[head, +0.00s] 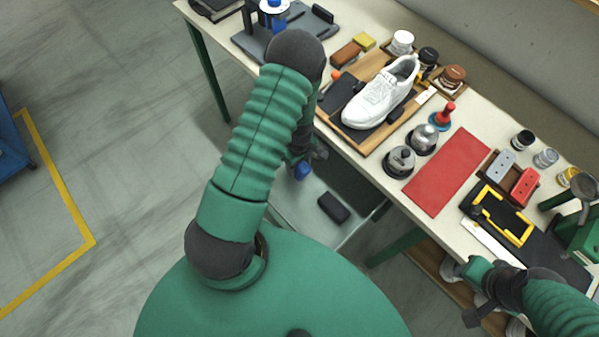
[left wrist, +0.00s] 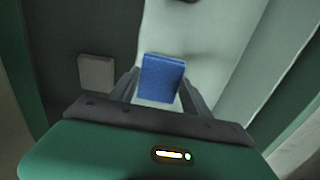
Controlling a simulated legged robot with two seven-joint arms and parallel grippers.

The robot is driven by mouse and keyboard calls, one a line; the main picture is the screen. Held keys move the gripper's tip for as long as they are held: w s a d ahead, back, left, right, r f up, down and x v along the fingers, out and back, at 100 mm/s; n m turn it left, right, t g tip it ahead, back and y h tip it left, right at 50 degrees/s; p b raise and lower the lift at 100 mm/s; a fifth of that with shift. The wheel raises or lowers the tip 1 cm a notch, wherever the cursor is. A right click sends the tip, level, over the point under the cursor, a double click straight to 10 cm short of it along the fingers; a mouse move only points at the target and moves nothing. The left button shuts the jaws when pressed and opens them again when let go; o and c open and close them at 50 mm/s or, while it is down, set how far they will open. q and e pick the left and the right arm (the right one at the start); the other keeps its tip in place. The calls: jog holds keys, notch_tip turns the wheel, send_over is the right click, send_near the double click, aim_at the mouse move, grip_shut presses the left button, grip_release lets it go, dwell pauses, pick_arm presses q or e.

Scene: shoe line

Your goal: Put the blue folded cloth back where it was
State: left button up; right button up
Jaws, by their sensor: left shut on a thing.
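The blue folded cloth (left wrist: 162,78) is between the fingers of my left gripper (left wrist: 160,90), which is shut on it. In the head view the cloth (head: 302,171) shows as a small blue patch below the left gripper (head: 308,160), beside the table's near edge and above a pale lower surface (head: 300,215). My left arm hides part of that area. My right gripper (head: 478,297) is at the lower right, in front of the table; its fingers are too small to tell whether they are open.
The table (head: 375,165) holds a white shoe (head: 380,95) on a wooden tray, a red mat (head: 447,172), two grey domed pieces, several jars and a yellow frame (head: 500,215). A dark block (head: 333,207) lies on the lower surface.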

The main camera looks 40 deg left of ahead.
aim_at(300, 172)
pick_arm(q)
notch_tip(300, 172, down, 5)
jog(key=shift+d+f, duration=0.1)
jog(key=o, duration=1.2)
